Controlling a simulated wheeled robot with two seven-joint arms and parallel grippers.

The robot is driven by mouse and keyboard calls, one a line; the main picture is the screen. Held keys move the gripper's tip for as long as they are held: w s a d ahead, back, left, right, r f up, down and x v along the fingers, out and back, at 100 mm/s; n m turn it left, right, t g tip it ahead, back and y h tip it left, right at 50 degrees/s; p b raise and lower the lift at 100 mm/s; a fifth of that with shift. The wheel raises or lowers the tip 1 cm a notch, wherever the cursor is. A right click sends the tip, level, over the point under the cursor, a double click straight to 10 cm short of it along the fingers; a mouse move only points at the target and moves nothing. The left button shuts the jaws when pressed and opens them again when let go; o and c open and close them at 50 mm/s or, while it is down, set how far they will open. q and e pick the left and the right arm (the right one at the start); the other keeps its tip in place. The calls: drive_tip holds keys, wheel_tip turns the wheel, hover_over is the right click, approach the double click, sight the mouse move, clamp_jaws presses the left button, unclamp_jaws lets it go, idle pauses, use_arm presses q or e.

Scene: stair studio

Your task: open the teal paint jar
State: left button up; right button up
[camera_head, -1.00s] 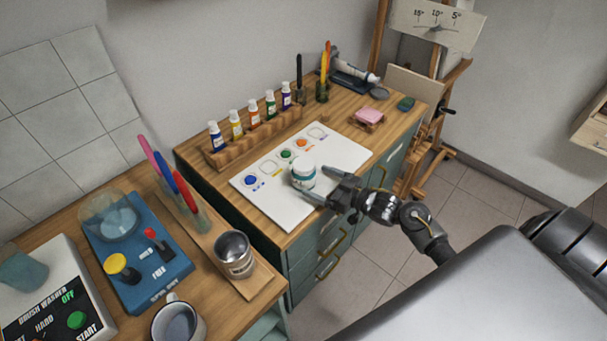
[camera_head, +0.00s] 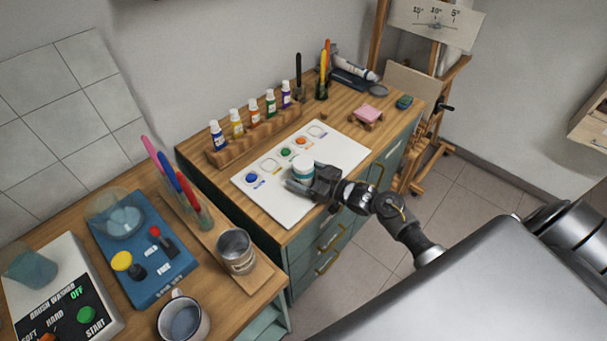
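The paint jar (camera_head: 304,167) has a white lid and a teal band. It stands upright on the white palette sheet (camera_head: 278,212), with its lid on. My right gripper (camera_head: 303,181) is at the jar, reaching in from the right. One finger lies low in front of the jar, and the other is mostly hidden behind the jar and the wrist. I cannot tell whether the fingers touch it. My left gripper is not in view.
A wooden rack (camera_head: 257,137) of small paint bottles stands behind the sheet. A pink block (camera_head: 368,113) sits at the right. A metal can (camera_head: 236,251), a mug (camera_head: 182,317) and a blue device (camera_head: 150,262) stand on the nearer bench.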

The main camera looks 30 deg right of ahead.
sight(311, 170)
drive_tip(key=c, duration=1)
drive_tip(key=shift+r, duration=0.15)
drive_tip(key=shift+r, duration=0.3)
wheel_tip(311, 170, up, 2)
drive_tip(key=shift+r, duration=0.1)
drive_tip(key=s+r, duration=0.1)
drive_tip(key=r, duration=0.1)
drive_tip(key=s+a+r, duration=0.1)
drive_tip(key=s+r, duration=0.1)
drive_tip(key=s+r+b, duration=0.1)
drive_tip(key=s+r, duration=0.1)
drive_tip(key=shift+s+a+r, duration=0.1)
drive_tip(key=shift+a+r, duration=0.05)
drive_tip(key=shift+a, duration=0.15)
drive_tip(key=s+a+r+b, duration=0.1)
drive_tip(key=s+a+r, duration=0.1)
drive_tip(key=s, duration=0.6)
drive_tip(key=shift+a+r, duration=0.25)
drive_tip(key=shift+r, duration=0.55)
